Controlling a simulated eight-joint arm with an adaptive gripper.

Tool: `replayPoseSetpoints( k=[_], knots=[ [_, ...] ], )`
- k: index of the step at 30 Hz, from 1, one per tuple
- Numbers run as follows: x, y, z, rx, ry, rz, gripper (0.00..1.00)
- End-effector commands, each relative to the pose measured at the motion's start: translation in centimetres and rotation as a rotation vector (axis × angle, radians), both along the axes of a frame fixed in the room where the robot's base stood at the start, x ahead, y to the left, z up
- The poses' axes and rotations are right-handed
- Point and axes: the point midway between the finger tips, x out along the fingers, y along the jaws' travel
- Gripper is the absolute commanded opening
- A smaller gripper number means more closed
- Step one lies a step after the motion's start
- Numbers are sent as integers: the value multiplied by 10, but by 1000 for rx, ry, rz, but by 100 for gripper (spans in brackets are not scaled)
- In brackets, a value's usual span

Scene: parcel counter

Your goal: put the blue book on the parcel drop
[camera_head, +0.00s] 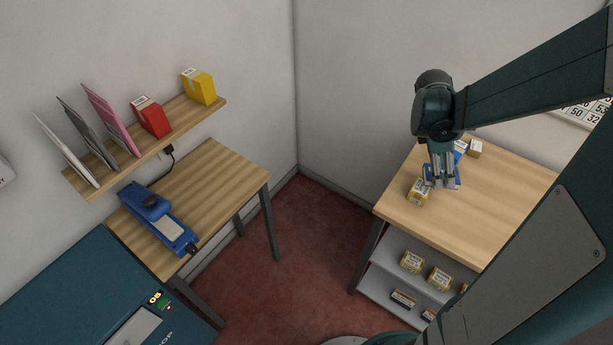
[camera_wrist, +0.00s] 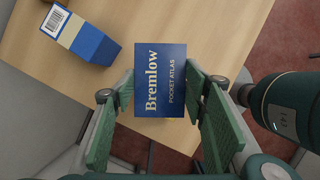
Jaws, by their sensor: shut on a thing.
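The blue book (camera_wrist: 160,78), lettered "Bremlow Pocket Atlas", shows between my fingers in the wrist view. My gripper (camera_head: 440,183) is shut on it over the right-hand wooden table in the head view. There the fingers hide much of the book, and only a little blue (camera_head: 457,172) shows beside them. I cannot tell whether the book touches the tabletop. The parcel drop appears to be the teal cabinet (camera_head: 85,285) at the lower left of the head view, with a pale panel and partly cut-off lettering ending in "OP".

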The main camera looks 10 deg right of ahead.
Motion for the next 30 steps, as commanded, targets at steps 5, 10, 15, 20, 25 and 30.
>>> replayPoseSetpoints(
  k=[5, 10, 15, 20, 25, 30],
  knots=[
    [25, 32, -3, 0, 0, 95, 23],
    [44, 62, -6, 0, 0, 183, 23],
    [62, 94, -9, 0, 0, 271, 23],
    [77, 126, -13, 0, -1, 355, 23],
    [91, 161, -16, 0, -1, 443, 23],
    [103, 197, -19, -1, 0, 532, 23]
  ],
)
